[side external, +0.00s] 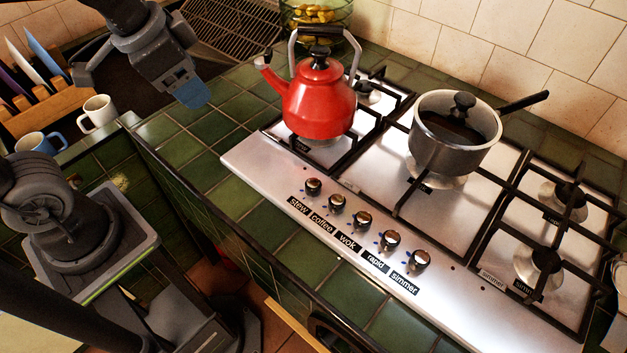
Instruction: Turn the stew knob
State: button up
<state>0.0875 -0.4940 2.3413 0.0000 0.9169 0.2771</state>
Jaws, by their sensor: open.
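The stew knob (313,187) is the leftmost in a row of several round metal knobs along the front edge of the steel hob (262,163). A black label reading "stew" (299,205) lies just in front of it. A small blue mark shows beside the knob; its exact turn is too small to read. My gripper (187,91) is at the upper left, above the green tiles and well apart from the knob, up and to its left. It is open and holds nothing visible. Its blue fingertip area points downward, and the gap between the fingers is hard to see.
A grey saucepan (455,138) stands on the middle burner. The coffee knob (337,202) is close on the right. Mugs (97,112) and a plate rack (45,105) are at left. Green tiles (205,150) left of the hob are clear.

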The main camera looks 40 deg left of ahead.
jog(key=w+d+f+m+g, duration=0.2)
jog(key=w+d+f+m, duration=0.1)
jog(key=w+d+m, duration=0.3)
jog(key=m+g, duration=0.2)
jog(key=m, duration=0.6)
send_near(313, 182)
jog(key=f, duration=1)
jog(key=shift+w+d+f, duration=0.15)
jog(key=shift+d, duration=0.05)
jog(key=c, duration=0.9)
